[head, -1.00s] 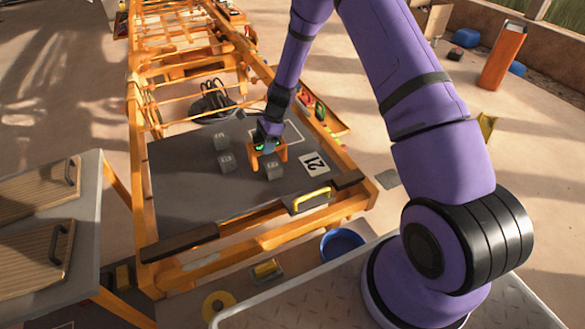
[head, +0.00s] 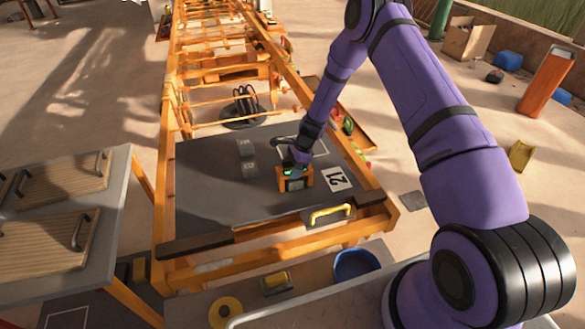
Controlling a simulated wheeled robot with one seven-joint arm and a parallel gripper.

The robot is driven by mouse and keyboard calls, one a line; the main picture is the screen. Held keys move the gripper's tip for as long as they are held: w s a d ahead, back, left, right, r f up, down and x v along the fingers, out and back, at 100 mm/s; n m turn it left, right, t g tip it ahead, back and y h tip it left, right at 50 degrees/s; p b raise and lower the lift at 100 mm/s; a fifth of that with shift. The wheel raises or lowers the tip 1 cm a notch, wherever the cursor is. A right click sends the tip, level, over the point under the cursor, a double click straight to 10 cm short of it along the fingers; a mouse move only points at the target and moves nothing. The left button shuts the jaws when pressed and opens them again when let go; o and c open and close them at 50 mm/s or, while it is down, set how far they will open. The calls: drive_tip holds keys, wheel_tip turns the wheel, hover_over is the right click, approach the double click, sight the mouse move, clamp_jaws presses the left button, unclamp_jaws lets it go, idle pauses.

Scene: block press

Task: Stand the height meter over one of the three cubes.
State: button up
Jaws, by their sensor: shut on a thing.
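The orange height meter (head: 308,177), with a small green display, is at the right of the grey work surface (head: 210,190). My gripper (head: 297,162) is shut on its top from above. One grey cube (head: 296,185) shows in the meter's front opening, between its orange legs, so the meter is around this cube. Whether its feet touch the surface I cannot tell. Two other grey cubes stand to the left: a far one (head: 246,147) and a nearer one (head: 250,168), both apart from the meter.
A white card marked 21 (head: 336,179) lies just right of the meter. A yellow handle (head: 331,214) and orange frame rails (head: 290,232) border the near edge. A black cable coil (head: 245,112) lies beyond the surface. The left of the surface is clear.

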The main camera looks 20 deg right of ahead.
drive_tip(key=shift+f, duration=0.25)
drive_tip(key=o, duration=1.2)
drive_tip(key=shift+c, duration=0.2)
drive_tip(key=shift+r, duration=0.1)
drive_tip(key=v, duration=1.2)
